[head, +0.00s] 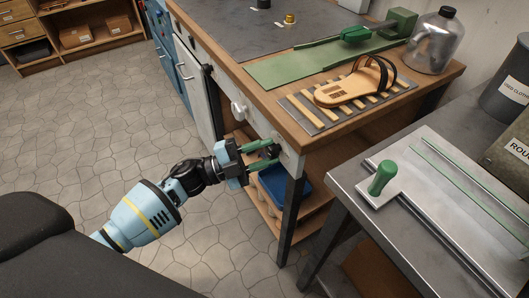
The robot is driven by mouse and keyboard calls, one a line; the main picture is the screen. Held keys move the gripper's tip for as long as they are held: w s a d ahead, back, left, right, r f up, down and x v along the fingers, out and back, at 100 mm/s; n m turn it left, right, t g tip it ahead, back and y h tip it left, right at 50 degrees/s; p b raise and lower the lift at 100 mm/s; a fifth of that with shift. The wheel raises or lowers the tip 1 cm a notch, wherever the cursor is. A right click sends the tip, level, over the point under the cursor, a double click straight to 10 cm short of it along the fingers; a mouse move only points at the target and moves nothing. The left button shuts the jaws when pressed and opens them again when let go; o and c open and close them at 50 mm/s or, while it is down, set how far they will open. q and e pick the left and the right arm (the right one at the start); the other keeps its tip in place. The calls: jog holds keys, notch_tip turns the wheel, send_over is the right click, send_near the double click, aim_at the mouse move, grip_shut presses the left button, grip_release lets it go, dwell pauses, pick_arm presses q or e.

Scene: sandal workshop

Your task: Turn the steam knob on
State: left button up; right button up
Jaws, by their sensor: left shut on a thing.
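My left gripper (265,155) reaches in from the left to the front of the wooden workbench (240,84), near its right corner. Its green fingers are shut on a small dark knob (275,151), which I take for the steam knob. The knob sits on a pale round mount (290,158) on the bench front, and the fingers hide part of it. I see no readable label or mark that tells its setting. My right gripper is not in view.
A pale knob (238,109) sticks out of the bench front, left of my gripper. A metal table (375,215) with a green-handled tool stands at right. The floor at left is clear.

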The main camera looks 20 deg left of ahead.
pick_arm(q)
jog(key=shift+w+a+r+m+g+y+p, duration=0.15)
jog(key=shift+m+g, duration=0.35)
jog(key=shift+m, duration=0.8)
jog(key=shift+s+d+r+m+g+y+p, duration=0.2)
jog(key=shift+m+g, duration=0.3)
jog(key=shift+m, duration=0.8)
jog(key=shift+f, duration=0.15)
jog(key=o, duration=1)
jog(key=v, duration=0.8)
jog(key=shift+w+b, duration=0.2)
jog(key=shift+b, duration=0.2)
